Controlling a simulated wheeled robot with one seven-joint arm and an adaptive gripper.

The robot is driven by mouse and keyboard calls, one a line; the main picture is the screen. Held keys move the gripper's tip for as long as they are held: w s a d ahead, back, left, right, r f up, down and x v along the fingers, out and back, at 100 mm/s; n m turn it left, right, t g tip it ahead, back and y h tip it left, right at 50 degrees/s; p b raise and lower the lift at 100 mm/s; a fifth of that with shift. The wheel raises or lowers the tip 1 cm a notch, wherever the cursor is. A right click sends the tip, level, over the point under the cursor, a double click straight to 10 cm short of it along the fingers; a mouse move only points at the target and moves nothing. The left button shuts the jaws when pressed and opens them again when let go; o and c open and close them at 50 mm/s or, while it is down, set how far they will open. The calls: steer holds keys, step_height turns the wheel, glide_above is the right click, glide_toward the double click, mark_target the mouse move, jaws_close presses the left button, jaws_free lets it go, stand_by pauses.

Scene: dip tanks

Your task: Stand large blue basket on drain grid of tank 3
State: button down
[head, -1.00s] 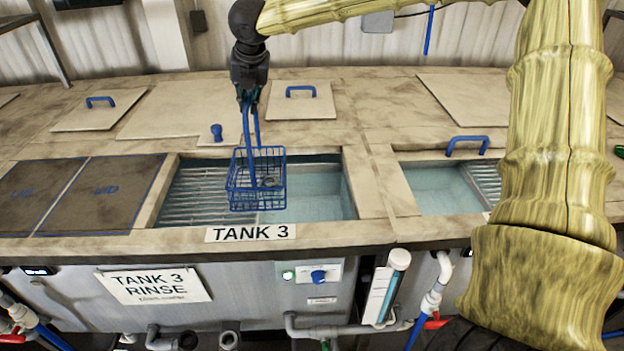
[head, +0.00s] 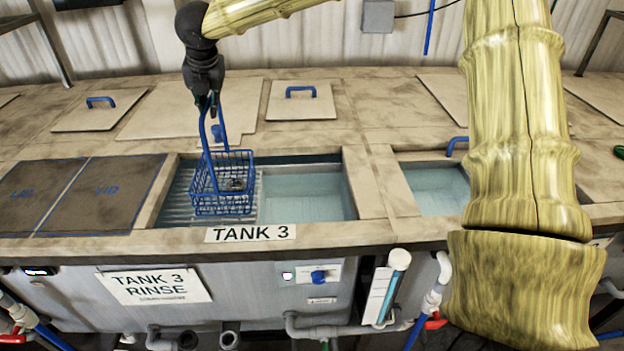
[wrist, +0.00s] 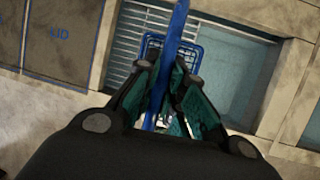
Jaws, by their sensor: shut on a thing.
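The large blue basket (head: 222,184) hangs by its tall handle from my gripper (head: 207,103), which is shut on the handle. In the head view the basket appears over the slatted drain grid (head: 180,196) at the left side of tank 3 (head: 310,195), and looks slightly tilted. Some small contents show inside it. Whether its bottom touches the grid I cannot tell. In the wrist view the fingers (wrist: 165,100) close on the blue handle, and part of the basket (wrist: 182,52) shows beyond, between the grid (wrist: 132,30) and the water.
Tank 3's open water (head: 308,192) lies right of the grid. A dark lid (head: 110,190) lies left of the tank. A blue knob (head: 217,132) stands behind the basket. Another open tank (head: 435,190) is to the right, and a lid with a blue handle (head: 300,100) lies behind.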

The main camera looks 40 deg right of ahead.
steer(key=w+a, duration=0.3)
steer(key=a, duration=0.4)
steer(key=shift+w, duration=0.2)
stand_by(0.4)
step_height(320, 180, down, 8)
steer(key=b, duration=0.4)
steer(key=shift+r, duration=0.15)
stand_by(0.6)
steer(key=shift+f+b, duration=0.45)
steer(key=shift+f, duration=0.15)
stand_by(0.5)
steer(key=c, duration=1.4)
jaws_free()
steer(key=shift+c, duration=0.2)
steer(key=shift+s, duration=0.1)
steer(key=shift+d, duration=0.1)
